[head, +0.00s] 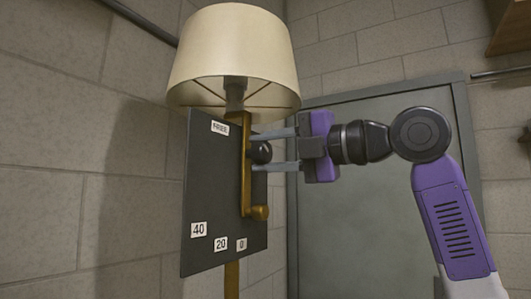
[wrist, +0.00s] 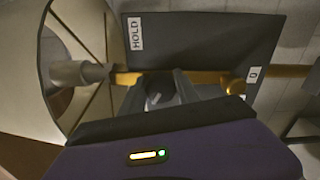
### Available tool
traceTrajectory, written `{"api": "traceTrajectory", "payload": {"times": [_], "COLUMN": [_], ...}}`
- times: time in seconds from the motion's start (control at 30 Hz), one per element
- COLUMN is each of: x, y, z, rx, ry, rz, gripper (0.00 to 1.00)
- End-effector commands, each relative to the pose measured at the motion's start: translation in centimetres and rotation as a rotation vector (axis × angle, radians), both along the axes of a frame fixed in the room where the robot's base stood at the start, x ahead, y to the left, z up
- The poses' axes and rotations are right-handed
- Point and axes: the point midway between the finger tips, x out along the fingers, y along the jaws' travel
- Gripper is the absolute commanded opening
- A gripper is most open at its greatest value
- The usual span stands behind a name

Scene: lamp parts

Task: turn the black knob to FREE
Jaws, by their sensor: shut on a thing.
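The black knob (head: 261,152) sits at the middle right of a dark panel (head: 208,180) in the head view. My gripper (head: 276,149) reaches in from the right, with one finger above the knob and one below, shut on it. In the wrist view the knob (wrist: 154,98) shows partly between the fingers, with a pale mark on its face. Its exact setting is hard to read. A label reading HOLD (wrist: 135,33) shows on the panel in the wrist view. The upper label (head: 219,128) in the head view is too blurred to read surely.
A brass bar (head: 246,180) with a round end runs upright close beside the knob and fingers. Labels 40 (head: 199,229), 20 (head: 221,244) and 0 (head: 241,244) are low on the panel. A cream lampshade (head: 230,55) hangs just above. Free room lies to the right.

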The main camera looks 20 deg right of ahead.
Motion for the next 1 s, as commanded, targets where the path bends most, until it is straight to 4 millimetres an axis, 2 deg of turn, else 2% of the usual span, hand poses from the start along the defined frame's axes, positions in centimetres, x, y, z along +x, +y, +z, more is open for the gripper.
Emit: {"api": "traceTrajectory", "payload": {"times": [0.07,0.1,0.2,0.57,1.0], "x": [0.0,0.0,0.0,-0.3,-5.4], "y": [0.1,0.1,0.1,-0.2,-3.9], "z": [-0.2,-0.2,-0.2,-0.1,-0.3], "rx": [-0.005,-0.005,-0.003,-0.001,-0.002], "ry": [0.003,0.003,0.003,0.001,0.001], "rz": [0.002,0.002,0.001,0.000,0.000], "gripper": [0.00,0.43,0.59,0.59,0.59]}}
